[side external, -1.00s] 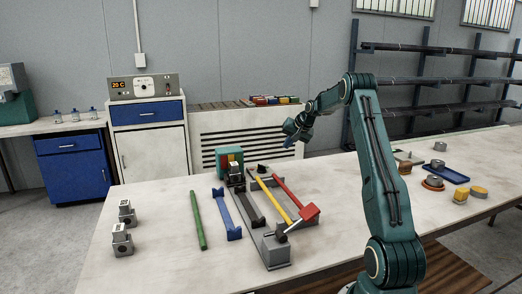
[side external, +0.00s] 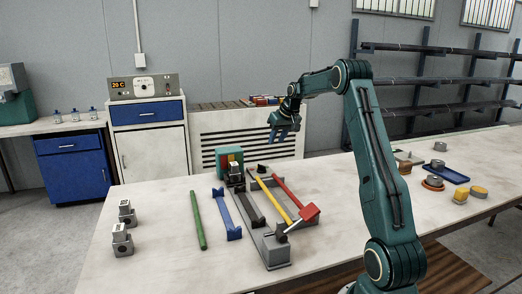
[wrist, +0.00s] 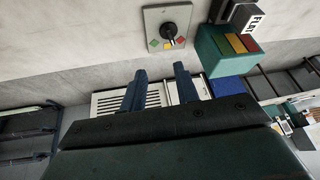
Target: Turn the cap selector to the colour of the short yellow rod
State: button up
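The cap selector (wrist: 167,29) is a grey square plate with a dark round knob and small coloured marks, green and yellow among them, at the top of the wrist view. Which mark the knob points to is unclear. A yellow rod (side external: 273,197) lies at a slant across the grey fixture in the side view, left of a red rod (side external: 288,190). My gripper (side external: 282,138) is raised above the far side of the table, fingers downward. In the wrist view its blue fingers (wrist: 160,88) are apart, empty, and clear of the selector.
A teal block with coloured stripes (wrist: 228,50) stands beside the selector; it also shows in the side view (side external: 237,153).

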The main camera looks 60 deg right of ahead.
aim_at(262, 168)
jog(key=shift+w+a+r+n+g, duration=0.1)
jog(key=shift+a+r+n+g, duration=0.15)
jog(key=shift+a+n, duration=0.35)
jog(key=shift+w+a+r+n+g, duration=0.15)
jog(key=shift+a+r+n, duration=0.15)
jog(key=shift+a+n, duration=0.3)
jog(key=x, duration=1.3)
jog(key=shift+w+a+f, duration=0.15)
jog(key=shift+f, duration=0.2)
jog(key=shift+c, duration=0.4)
grip_shut()
